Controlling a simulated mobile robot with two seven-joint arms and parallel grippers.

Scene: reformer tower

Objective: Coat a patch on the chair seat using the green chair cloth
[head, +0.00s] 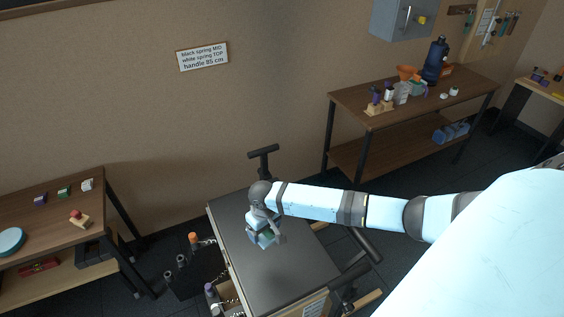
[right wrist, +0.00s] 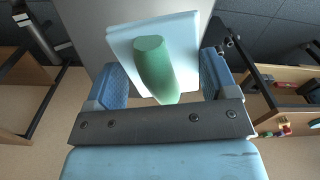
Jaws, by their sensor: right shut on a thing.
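The chair seat (head: 295,265) is a dark, flat slab in the lower middle of the head view; it shows grey behind the held thing in the right wrist view (right wrist: 88,22). My right gripper (head: 265,234) is over the seat's far part. In the right wrist view its blue fingers (right wrist: 163,78) stand on either side of a green rounded grip (right wrist: 155,68) on a pale flat pad (right wrist: 187,38), which I take as the green chair cloth. The gripper is shut on it. I cannot tell whether the pad touches the seat. My left gripper is out of view.
A post with a dark crossbar (head: 264,151) rises behind the seat. Springs and bottles sit at the seat's left side, near an orange-capped bottle (head: 193,238). A left table (head: 50,225) and a back bench (head: 400,105) hold small items. The seat's near part is clear.

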